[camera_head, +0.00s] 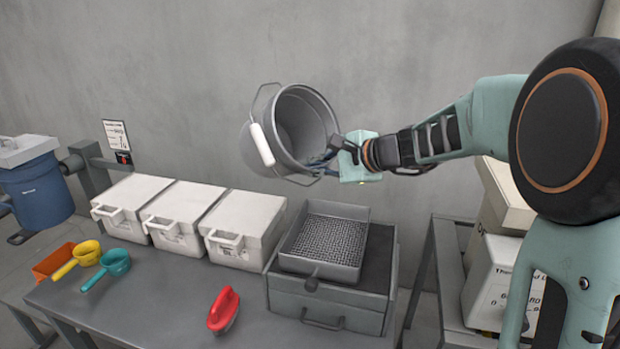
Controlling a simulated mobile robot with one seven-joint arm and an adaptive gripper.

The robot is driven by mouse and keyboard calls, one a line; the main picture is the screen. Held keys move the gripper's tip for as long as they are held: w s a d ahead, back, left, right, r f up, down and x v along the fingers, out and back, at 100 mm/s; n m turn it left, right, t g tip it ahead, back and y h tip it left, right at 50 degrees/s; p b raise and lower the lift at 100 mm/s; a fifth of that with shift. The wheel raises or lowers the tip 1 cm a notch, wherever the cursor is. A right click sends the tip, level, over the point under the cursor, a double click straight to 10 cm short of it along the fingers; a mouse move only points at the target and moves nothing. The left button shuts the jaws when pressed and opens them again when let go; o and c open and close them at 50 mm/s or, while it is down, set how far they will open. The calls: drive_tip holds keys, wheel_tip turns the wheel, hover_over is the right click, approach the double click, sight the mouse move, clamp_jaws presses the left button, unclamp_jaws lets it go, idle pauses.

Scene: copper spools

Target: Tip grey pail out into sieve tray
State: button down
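The grey pail (309,118) hangs in the air above and a little left of the sieve tray. It is tilted on its side, its open mouth facing right and toward me; the inside that shows looks empty, but its lower part is partly hidden. Its wire handle with a white grip (262,145) hangs on the left. My gripper (335,158) is shut on the pail's rim at the lower right. The sieve tray (318,268), a grey square frame with mesh, sits level on a grey drawer box. No contents are clearly visible on the mesh.
Several white lidded boxes (243,225) stand left of the tray. A blue barrel (38,192) stands far left.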

wheel_tip(320, 180, down, 12)
drive_tip(key=t+y+b, duration=0.4)
drive_tip(key=y+b, duration=0.1)
drive_tip(key=b, duration=2.8)
drive_tip(key=shift+s+d+f+b, duration=0.15)
drive_tip(key=shift+d+b, duration=0.05)
drive_tip(key=shift+b, duration=0.1)
idle(1.1)
drive_tip(key=s+a+r+p, duration=0.1)
drive_tip(key=s+r+p, duration=0.1)
drive_tip(key=s+r, duration=0.4)
drive_tip(key=shift+r, duration=1.05)
drive_tip(key=shift+r+p, duration=0.1)
drive_tip(key=shift+p, duration=0.25)
